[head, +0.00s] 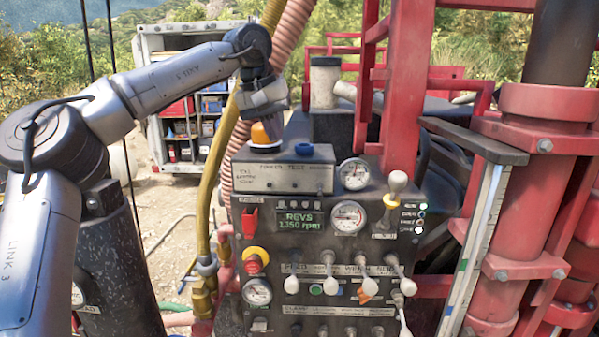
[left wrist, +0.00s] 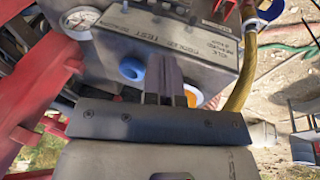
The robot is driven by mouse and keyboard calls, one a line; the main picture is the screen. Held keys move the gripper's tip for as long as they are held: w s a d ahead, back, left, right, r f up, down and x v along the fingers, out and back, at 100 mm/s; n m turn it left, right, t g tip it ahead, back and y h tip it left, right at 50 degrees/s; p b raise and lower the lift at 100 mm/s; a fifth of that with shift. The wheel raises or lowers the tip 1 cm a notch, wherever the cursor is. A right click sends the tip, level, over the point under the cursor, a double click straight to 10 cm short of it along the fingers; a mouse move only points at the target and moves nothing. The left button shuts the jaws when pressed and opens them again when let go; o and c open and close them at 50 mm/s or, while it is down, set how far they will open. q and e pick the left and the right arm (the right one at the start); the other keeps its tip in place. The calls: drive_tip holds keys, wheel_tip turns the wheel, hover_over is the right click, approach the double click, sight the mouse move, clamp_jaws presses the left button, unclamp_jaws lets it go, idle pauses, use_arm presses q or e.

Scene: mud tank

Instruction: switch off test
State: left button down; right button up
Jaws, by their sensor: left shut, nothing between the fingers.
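A grey test box (head: 283,176), labelled with the word TEST, sits on top of the control panel; it also shows in the left wrist view (left wrist: 180,45). On it are an orange dome (head: 262,134) at the left and a blue round knob (head: 304,149) to its right. My left gripper (head: 272,122) is shut and empty, pointing down over the dome. In the left wrist view its fingers (left wrist: 166,80) stand between the blue knob (left wrist: 132,69) and the partly hidden orange dome (left wrist: 192,97). I cannot tell whether they touch anything. My right gripper is not in view.
The control panel (head: 325,262) below has gauges, a display (head: 300,221) reading 1350 rpm, a red-and-yellow knob (head: 256,260) and several white-tipped levers. Red posts and a dark ledge (head: 470,140) stand at right. Hoses (head: 208,180) run close left of the box.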

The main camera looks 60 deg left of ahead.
sight(295, 186)
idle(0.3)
use_arm(q)
drive_tip(key=p+x, duration=0.2)
drive_tip(key=x, duration=0.8)
drive_tip(key=shift+a, duration=0.1)
